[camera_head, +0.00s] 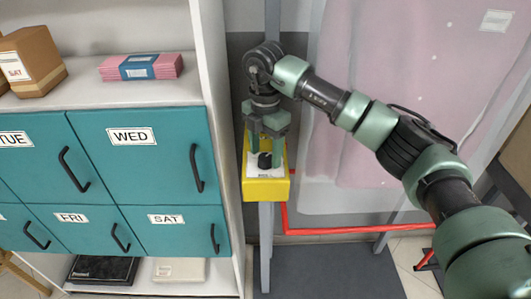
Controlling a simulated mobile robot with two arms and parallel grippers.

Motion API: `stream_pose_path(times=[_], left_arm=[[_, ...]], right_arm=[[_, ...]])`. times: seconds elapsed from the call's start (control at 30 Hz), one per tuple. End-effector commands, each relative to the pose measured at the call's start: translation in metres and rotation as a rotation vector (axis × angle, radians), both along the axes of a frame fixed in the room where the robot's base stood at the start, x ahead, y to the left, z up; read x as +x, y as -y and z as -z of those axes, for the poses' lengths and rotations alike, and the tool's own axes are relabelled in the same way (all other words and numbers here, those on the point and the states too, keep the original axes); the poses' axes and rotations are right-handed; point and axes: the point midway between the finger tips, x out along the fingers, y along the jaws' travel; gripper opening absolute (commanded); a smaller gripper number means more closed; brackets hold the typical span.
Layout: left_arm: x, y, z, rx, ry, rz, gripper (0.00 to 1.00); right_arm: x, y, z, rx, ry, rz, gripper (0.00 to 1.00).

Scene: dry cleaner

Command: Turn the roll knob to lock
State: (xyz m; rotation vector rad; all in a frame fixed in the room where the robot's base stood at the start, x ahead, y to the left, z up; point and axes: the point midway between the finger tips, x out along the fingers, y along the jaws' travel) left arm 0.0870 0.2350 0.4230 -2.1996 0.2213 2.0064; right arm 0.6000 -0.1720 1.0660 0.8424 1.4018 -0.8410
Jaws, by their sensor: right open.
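The roll knob (264,160) is a small black knob on the white top plate of a yellow box (266,190). The box sits on a grey post between the shelf unit and a pink hanging sheet. My right gripper (265,150) points down over the box, with its fingers open around or just above the knob. I cannot tell whether the fingers touch it. The gripper partly hides the plate and its markings. My left gripper is not in view.
A white shelf unit with teal drawers (135,150) and black handles stands close on the left. Its side panel (215,120) is near the gripper. Parcels (32,62) lie on top. The pink sheet (400,90) hangs behind my right arm, above a red bar (350,230).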

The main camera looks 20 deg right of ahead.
Motion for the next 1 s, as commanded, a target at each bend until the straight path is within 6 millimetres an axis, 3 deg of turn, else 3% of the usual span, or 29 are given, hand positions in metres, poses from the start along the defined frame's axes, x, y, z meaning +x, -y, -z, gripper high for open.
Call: stream_pose_path(times=[0.4, 1.0], left_arm=[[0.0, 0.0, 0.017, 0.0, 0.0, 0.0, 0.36], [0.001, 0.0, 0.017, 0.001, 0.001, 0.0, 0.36]], right_arm=[[0.001, 0.0, -0.064, 0.001, 0.005, 0.002, 0.58], [0.001, 0.001, -0.07, 0.001, 0.003, 0.001, 0.58]])
